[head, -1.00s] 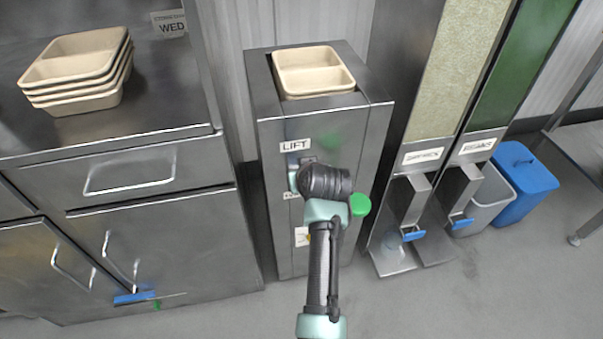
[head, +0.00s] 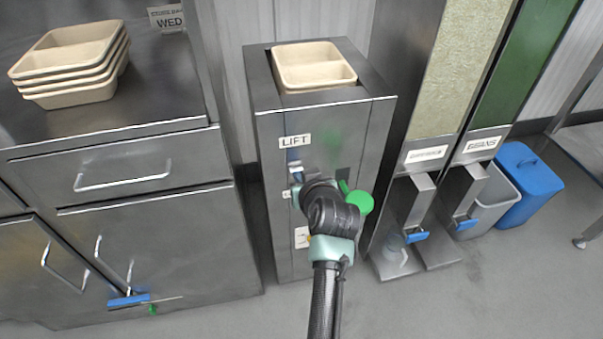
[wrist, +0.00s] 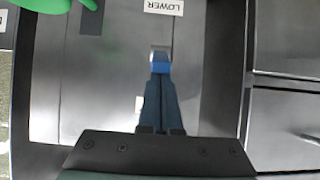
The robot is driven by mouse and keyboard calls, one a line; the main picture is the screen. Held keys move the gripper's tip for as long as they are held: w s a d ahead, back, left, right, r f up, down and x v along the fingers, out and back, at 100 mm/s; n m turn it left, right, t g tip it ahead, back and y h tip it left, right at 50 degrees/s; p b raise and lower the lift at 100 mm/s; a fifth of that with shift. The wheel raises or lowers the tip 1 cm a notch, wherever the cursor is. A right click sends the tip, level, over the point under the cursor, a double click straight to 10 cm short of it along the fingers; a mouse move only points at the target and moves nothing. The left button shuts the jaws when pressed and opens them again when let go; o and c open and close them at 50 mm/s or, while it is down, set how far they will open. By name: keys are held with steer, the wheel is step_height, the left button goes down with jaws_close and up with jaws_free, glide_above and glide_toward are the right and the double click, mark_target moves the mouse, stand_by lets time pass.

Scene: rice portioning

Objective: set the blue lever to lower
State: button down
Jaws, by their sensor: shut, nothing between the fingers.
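The blue lever (wrist: 160,66) shows in the wrist view as a small blue block with a pale metal top, in front of the steel lift face. An upside-down LOWER label (wrist: 163,7) is just beyond it. My gripper (wrist: 158,78) is shut, with its dark fingers together and their tips right at the lever in the picture. I cannot tell whether they touch it. In the head view, the lift (head: 283,215) stands in the middle with its LIFT label (head: 295,141). My wrist covers part of its front, and the lever's blue part is hidden there.
A two-compartment tray (head: 315,72) sits in the lift's top. Stacked trays (head: 75,95) stand on the left counter. Two dispensers with blue levers (head: 417,237) (head: 467,224), a grey bin (head: 490,205) and a blue bin (head: 527,185) are to the right. The floor in front is clear.

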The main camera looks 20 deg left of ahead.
steer(key=b, duration=0.1)
steer(key=f+t+b, duration=0.1)
steer(key=f+y+b, duration=0.1)
steer(key=b, duration=0.1)
steer(key=shift+s+d+f, duration=0.2)
steer(key=shift+s+d, duration=0.05)
steer(key=shift+s, duration=0.1)
steer(key=f+t+y+b, duration=0.1)
steer(key=t+b, duration=0.1)
steer(key=b, duration=0.6)
steer(key=f+t+y+b, duration=0.1)
steer(key=f+t+b, duration=0.1)
steer(key=b, duration=0.6)
steer(key=f+t+y+b, duration=0.1)
steer(key=f+t+b, duration=0.1)
steer(key=b, duration=0.7)
steer(key=shift+s+d+y, duration=0.2)
steer(key=shift+s+y, duration=0.15)
steer(key=shift+y, duration=0.05)
steer(key=shift+w+f+b, duration=0.1)
steer(key=shift+f+b, duration=0.05)
steer(key=shift+b, duration=0.85)
